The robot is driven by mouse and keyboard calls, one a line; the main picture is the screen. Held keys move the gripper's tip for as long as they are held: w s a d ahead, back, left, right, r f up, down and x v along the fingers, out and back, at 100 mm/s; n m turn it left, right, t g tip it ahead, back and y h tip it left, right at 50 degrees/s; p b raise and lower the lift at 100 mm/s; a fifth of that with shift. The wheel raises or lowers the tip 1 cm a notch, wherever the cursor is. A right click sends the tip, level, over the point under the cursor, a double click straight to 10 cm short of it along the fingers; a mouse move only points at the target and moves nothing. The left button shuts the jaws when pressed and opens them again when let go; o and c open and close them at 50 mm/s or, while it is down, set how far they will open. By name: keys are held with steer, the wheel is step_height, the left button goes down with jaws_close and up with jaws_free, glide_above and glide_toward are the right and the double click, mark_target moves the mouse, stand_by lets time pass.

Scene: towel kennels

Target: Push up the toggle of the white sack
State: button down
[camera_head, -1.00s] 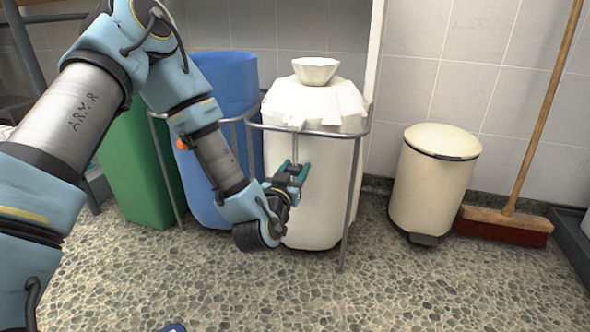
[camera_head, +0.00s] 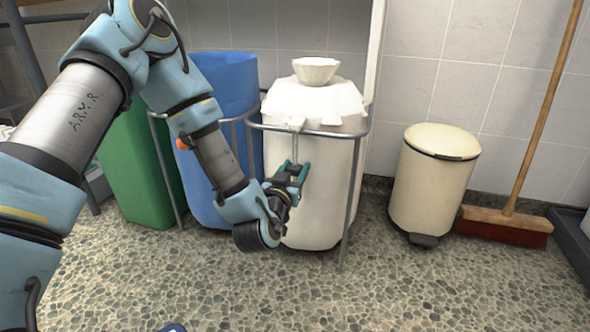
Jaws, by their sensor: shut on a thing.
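The white sack (camera_head: 325,195) hangs in a grey metal frame, its pleated top drawn in under a flared white neck (camera_head: 316,71). A pale cord (camera_head: 295,146) hangs down its front from just below the frame's rail. My gripper (camera_head: 295,170) is in front of the sack, its two green fingers pointing up on either side of the cord's lower end. It is shut on what appears to be the toggle on this cord; the toggle itself is mostly hidden between the fingers.
The grey rail (camera_head: 345,134) runs across the sack's front above my gripper. A blue sack (camera_head: 226,85) and a green one (camera_head: 135,170) stand to the left. A cream pedal bin (camera_head: 433,190) and a broom (camera_head: 505,220) stand to the right. The front floor is largely clear.

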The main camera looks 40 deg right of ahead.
mark_target(295, 165)
stand_by(0.3)
step_height(295, 165, up, 8)
steer(key=p, duration=0.6)
steer(key=shift+r, duration=0.2)
steer(key=shift+c, duration=1.6)
jaws_free()
steer(key=p+v, duration=0.3)
steer(key=v, duration=0.7)
steer(key=shift+s+a+p, duration=0.2)
steer(key=shift+a+p, duration=0.15)
steer(key=shift+f, duration=0.1)
